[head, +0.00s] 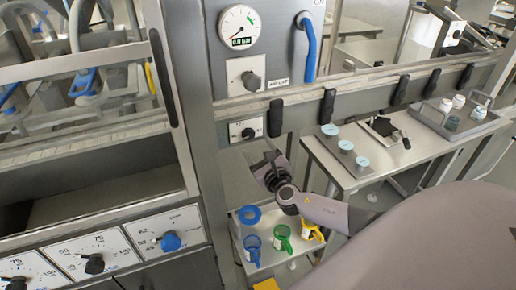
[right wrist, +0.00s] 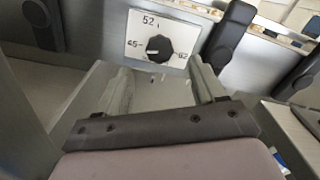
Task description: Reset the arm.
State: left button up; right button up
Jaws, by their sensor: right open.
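My right arm (head: 325,212) reaches in from the lower right in the head view, in front of the grey machine panel. My right gripper (head: 262,163) is above the small shelf and just below a small black dial (head: 248,133). In the right wrist view the two fingers (right wrist: 164,82) stand wide apart with nothing between them. Beyond them the same dial (right wrist: 160,48) shows on its white plate, and the gripper looks apart from it. My left gripper is not in view.
A gauge (head: 239,28) and blue handle (head: 307,48) are above.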

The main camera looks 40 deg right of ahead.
dwell(0.4)
jog(key=s+a+f+n+g+y, duration=0.15)
jog(key=s+a+n+g, duration=0.35)
jog(key=s+n, duration=0.65)
jog(key=s+a+f+n+g+y, duration=0.15)
jog(key=s+a+n+g, duration=0.3)
jog(key=s+n, duration=0.7)
jog(key=s+a+f+n+g+y, duration=0.15)
jog(key=s+a+n+g, duration=0.35)
jog(key=s+n, duration=0.65)
jog(key=w+a+f+n+t+y, duration=0.1)
jog(key=w+a+f+t+y, duration=0.1)
jog(key=w+f+t, duration=0.5)
jog(key=shift+w+a+f+n, duration=0.15)
jog(key=shift+a+f+n, duration=0.25)
jog(key=shift+f, duration=0.75)
jog(key=shift+t, duration=0.35)
